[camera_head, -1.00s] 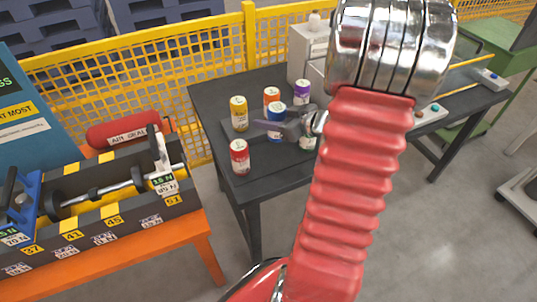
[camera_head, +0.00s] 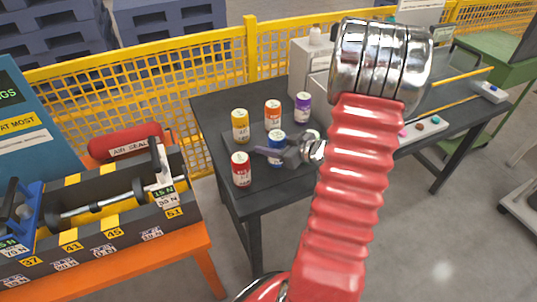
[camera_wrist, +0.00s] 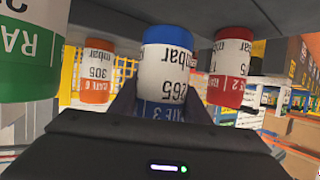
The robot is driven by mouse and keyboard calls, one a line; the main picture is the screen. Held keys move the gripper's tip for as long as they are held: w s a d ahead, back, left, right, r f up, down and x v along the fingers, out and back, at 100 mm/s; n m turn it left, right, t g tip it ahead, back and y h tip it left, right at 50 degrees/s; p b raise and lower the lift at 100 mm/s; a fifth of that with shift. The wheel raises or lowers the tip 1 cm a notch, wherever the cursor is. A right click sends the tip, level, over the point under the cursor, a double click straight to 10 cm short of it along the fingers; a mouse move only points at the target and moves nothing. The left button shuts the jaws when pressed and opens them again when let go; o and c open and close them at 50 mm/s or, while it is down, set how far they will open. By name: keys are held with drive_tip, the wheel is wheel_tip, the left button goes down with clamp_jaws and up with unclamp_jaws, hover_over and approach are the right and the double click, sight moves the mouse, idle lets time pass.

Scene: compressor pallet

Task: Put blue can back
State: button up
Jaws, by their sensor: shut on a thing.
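The blue can (camera_head: 276,146) is upright between the fingers of my gripper (camera_head: 268,153), which is shut on it. In the wrist view, which is upside down, the blue can (camera_wrist: 165,70) is centred between the fingers. It is low at the dark tray (camera_head: 232,138); whether it touches the tray I cannot tell. The red can (camera_head: 241,169) stands to its front left, the yellow can (camera_head: 240,126) to its back left, the orange can (camera_head: 272,115) behind it and the purple can (camera_head: 303,107) to its back right. A green can (camera_wrist: 28,50) shows in the wrist view.
The tray is on a dark table (camera_head: 212,105) with a yellow mesh fence (camera_head: 200,75) behind. A pale box (camera_head: 308,65) stands at the back. An orange bench with a roller rig (camera_head: 105,205) is at the left. Neighbouring cans are close to the fingers.

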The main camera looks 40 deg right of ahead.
drive_tip(key=shift+f, duration=2.05)
drive_tip(key=shift+f, duration=0.1)
drive_tip(key=o, duration=1.4)
drive_tip(key=v, duration=1.2)
